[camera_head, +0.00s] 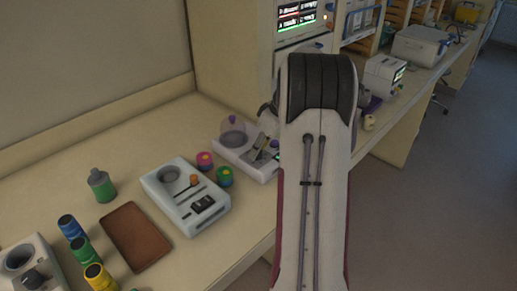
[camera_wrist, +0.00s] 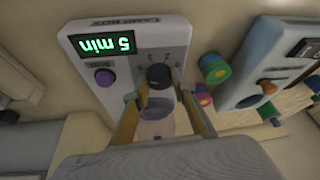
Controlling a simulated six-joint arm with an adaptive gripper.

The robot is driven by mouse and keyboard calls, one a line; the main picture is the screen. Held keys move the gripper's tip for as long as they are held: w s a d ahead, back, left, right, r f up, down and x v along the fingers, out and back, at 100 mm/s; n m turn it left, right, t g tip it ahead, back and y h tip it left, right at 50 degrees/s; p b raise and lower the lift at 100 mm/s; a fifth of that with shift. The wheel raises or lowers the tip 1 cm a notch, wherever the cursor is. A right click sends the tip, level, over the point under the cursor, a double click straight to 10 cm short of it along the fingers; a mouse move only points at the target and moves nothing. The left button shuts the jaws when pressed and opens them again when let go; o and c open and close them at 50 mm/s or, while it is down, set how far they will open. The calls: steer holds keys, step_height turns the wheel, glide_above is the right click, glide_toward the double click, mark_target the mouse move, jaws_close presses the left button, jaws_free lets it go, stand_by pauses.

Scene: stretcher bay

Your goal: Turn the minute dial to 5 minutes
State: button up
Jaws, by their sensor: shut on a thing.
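The white timer box (camera_wrist: 105,30) stands on the counter, and it also shows partly behind my arm in the head view (camera_head: 228,143). Its green display (camera_wrist: 101,43) appears upside down in the wrist view and reads 5 min. The black minute dial (camera_wrist: 159,74) sits on its face with small scale marks around it. My gripper (camera_wrist: 158,86) is shut on the dial, one finger on each side. A purple button (camera_wrist: 105,77) is beside the display. A clear dome with a purple tint (camera_wrist: 153,122) shows between the fingers. My arm hides part of the box in the head view.
Green (camera_head: 224,176) and pink (camera_head: 205,160) capped jars stand close to the timer box. A second white device (camera_head: 187,195) is beyond them. A brown tray (camera_head: 136,236), several coloured jars and a green bottle (camera_head: 102,186) are farther left.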

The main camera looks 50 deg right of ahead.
steer(key=shift+f, duration=0.1)
steer(key=o, duration=1.1)
steer(key=shift+a+m, duration=0.1)
steer(key=shift+m, duration=0.3)
steer(key=shift+m+h, duration=0.6)
steer(key=shift+m, duration=0.6)
steer(key=shift+a+m+h, duration=0.1)
steer(key=shift+m+h, duration=0.3)
steer(key=shift+m, duration=0.6)
steer(key=shift+m+h, duration=0.5)
steer(key=shift+m, duration=0.6)
steer(key=shift+w+a+m+g+h, duration=0.1)
steer(key=shift+m+g+h, duration=0.35)
steer(key=shift+m, duration=1.15)
steer(key=shift+a+m+g+h, duration=0.1)
steer(key=shift+m+g+h, duration=0.35)
steer(key=shift+m, duration=1.15)
steer(key=shift+w+m+g+h, duration=0.1)
steer(key=shift+m+g+h, duration=0.4)
steer(key=shift+m, duration=1.4)
